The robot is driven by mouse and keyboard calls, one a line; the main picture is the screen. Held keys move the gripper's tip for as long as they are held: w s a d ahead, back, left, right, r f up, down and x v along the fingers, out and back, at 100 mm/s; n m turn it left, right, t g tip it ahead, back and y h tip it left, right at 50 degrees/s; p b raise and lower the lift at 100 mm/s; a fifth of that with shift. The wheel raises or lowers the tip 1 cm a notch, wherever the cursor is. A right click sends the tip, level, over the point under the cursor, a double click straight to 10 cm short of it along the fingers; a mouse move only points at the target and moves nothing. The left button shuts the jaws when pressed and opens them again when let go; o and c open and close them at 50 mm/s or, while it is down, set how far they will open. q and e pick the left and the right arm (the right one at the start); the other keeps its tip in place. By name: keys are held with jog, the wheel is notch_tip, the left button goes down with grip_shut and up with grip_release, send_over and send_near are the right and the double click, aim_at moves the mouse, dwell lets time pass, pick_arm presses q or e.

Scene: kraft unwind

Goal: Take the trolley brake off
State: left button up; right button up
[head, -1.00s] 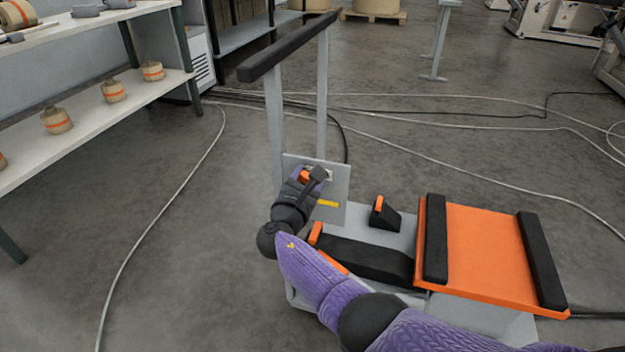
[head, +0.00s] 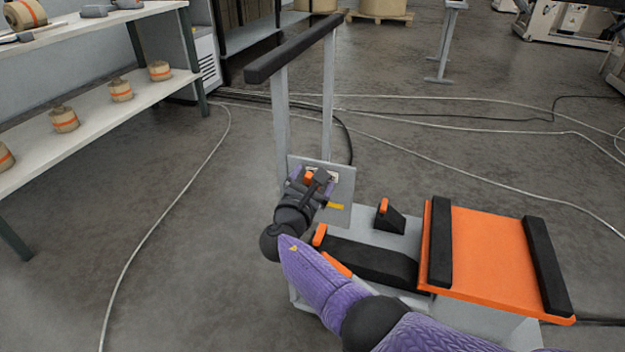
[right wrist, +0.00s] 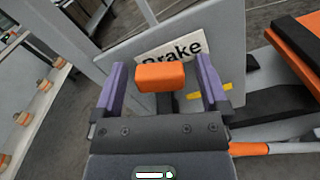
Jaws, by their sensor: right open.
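The trolley (head: 385,232) stands on the floor with a black push bar on two grey posts. A grey panel (head: 341,210) on its posts carries a white label reading "Brake" (right wrist: 187,47) in the right wrist view. An orange-topped brake lever (right wrist: 160,76) stands in front of the label; it also shows in the head view (head: 308,175). My right gripper (right wrist: 160,82) is open, with one purple finger on each side of the orange lever top. I cannot tell whether the fingers touch it. In the head view my right gripper (head: 312,183) is at the panel. My left gripper is out of view.
An orange platform (head: 485,255) with two black bars lies at the right of the trolley. A shelf (head: 100,105) with several tape-banded rolls stands at the left. Cables (head: 430,160) run across the floor. The floor left of the trolley is mostly clear.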

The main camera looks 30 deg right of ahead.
jog(key=p+v, duration=0.4)
jog(key=v, duration=0.5)
jog(key=shift+s+a, duration=0.25)
